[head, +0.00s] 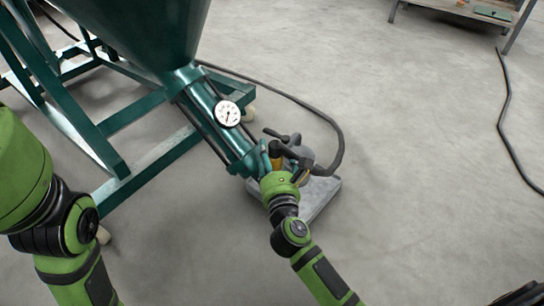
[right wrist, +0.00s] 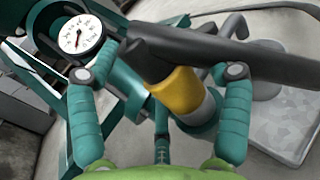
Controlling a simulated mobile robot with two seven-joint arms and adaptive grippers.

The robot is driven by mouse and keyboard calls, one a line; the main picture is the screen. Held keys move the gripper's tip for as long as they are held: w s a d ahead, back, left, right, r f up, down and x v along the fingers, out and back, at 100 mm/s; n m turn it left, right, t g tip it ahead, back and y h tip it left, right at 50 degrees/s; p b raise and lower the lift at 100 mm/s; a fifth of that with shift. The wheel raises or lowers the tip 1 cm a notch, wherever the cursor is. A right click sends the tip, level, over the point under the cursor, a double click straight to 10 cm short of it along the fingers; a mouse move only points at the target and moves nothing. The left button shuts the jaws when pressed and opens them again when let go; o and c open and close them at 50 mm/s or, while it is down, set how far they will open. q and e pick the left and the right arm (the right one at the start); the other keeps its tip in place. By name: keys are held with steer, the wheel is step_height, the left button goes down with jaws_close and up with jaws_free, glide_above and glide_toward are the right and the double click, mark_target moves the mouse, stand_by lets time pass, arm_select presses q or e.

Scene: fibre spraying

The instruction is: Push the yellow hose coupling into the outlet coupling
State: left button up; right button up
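The yellow hose coupling (right wrist: 175,92) shows in the right wrist view, between a dark collar (right wrist: 148,62) on its upper left and a grey cylinder (right wrist: 203,110) on its lower right. The collar appears to be at the outlet end of the teal pump pipe; I cannot tell how far the coupling sits in it. My right gripper (right wrist: 160,88) has its teal fingers spread on both sides of the yellow coupling, with visible gaps. In the head view my right gripper (head: 270,160) is at the pipe's lower end and partly hides the couplings. My left gripper is outside the view.
A pressure gauge (head: 227,113) sits on the teal pipe under the hopper (head: 145,30). A dark hose (head: 330,125) curves to the grey base plate (head: 322,192). The floor to the right is mostly clear.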

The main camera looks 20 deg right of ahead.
steer(key=s+a, duration=0.1)
steer(key=s, duration=1.1)
steer(key=shift+a, duration=0.3)
